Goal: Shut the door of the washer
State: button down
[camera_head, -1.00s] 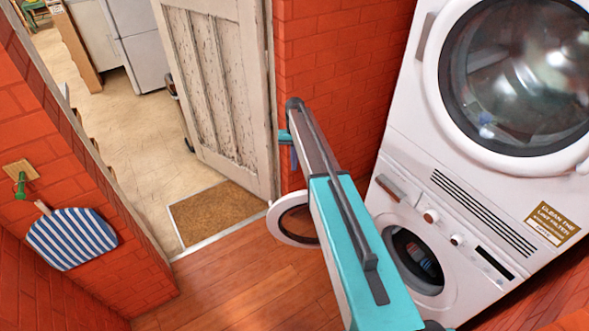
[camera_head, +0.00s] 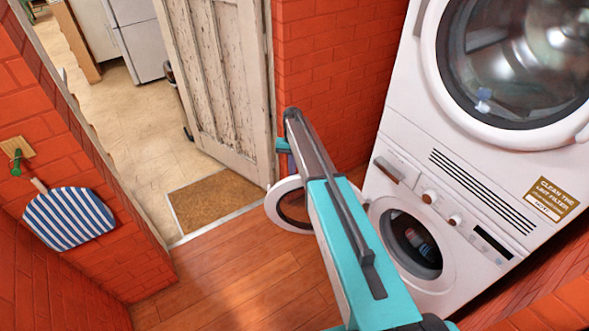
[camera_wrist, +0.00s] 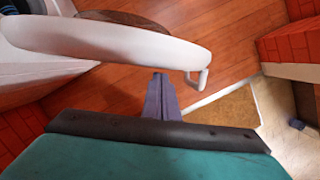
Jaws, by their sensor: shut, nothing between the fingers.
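The washer (camera_head: 392,188) is the lower white machine at the right, with a dark round drum opening (camera_head: 418,252). Its round white-rimmed door (camera_head: 281,217) stands wide open to the left, partly hidden by my arm. In the wrist view the door's white rim (camera_wrist: 125,38) crosses the upper left, with a small handle loop (camera_wrist: 203,78) at its right end. My gripper (camera_wrist: 159,76) is shut and empty, its purple fingers close to the rim. I cannot tell if they touch it. In the head view the gripper (camera_head: 285,160) is mostly hidden behind my arm.
A white dryer (camera_head: 405,120) with a round glass door is stacked above the washer. A brick wall (camera_head: 335,75) and a worn panelled door (camera_head: 220,80) stand behind. A doormat (camera_head: 213,203) lies at the threshold. Wooden floor (camera_head: 235,280) is clear at lower left.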

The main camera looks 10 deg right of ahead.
jog(key=shift+s+a, duration=0.1)
jog(key=shift+s, duration=0.15)
